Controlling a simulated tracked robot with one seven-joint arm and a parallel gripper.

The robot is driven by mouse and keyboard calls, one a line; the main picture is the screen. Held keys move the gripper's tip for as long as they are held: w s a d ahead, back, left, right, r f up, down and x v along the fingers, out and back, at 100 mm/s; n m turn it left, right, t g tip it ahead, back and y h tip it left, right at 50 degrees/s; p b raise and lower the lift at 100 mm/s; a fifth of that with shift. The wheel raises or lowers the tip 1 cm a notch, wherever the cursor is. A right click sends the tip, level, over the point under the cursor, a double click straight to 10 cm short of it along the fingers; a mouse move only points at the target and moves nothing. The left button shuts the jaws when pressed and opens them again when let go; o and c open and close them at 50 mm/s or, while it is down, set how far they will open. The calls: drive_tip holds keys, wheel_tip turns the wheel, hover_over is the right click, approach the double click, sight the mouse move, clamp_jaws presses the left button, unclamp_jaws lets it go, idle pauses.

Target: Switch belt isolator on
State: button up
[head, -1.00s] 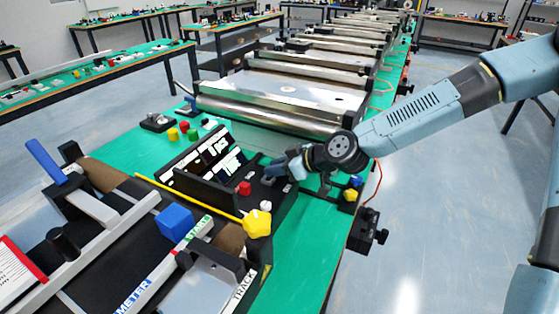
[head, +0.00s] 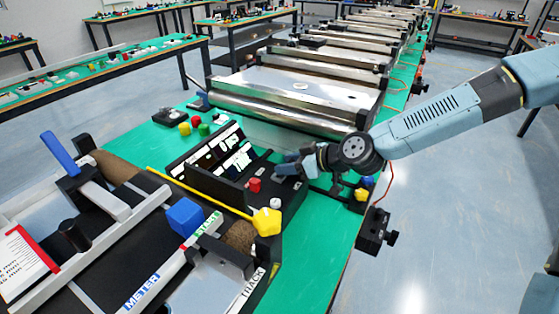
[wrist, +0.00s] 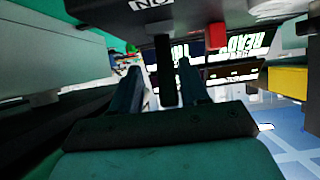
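My gripper (head: 290,166) is at the black console's right side, beyond the red button (head: 254,185) and the white knob (head: 275,201). In the wrist view my gripper (wrist: 165,75) has its two dark fingers apart. A black upright lever (wrist: 166,70), apparently the belt isolator's handle, stands between them with a gap visible on each side. A dark block above it carries a white label (wrist: 151,4) that seems to read ON, turned over. In the head view my gripper and wrist largely hide the isolator.
The lit display (head: 228,150) stands left of my gripper. A yellow knob (head: 266,222) and blue block (head: 185,216) are on the near conveyor. A blue-and-yellow knob (head: 362,188) sits below my wrist. Steel rollers (head: 290,105) lie behind; green bench (head: 312,235) is clear in front.

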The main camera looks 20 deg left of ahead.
drive_tip(key=shift+s, duration=0.1)
drive_tip(key=shift+s+d+r, duration=0.1)
drive_tip(key=shift+d+r, duration=0.15)
drive_tip(key=shift+d, duration=0.2)
drive_tip(key=w+v, duration=0.1)
drive_tip(key=v, duration=1.1)
drive_tip(key=shift+s+d+r, duration=0.15)
drive_tip(key=shift+s+d, duration=0.2)
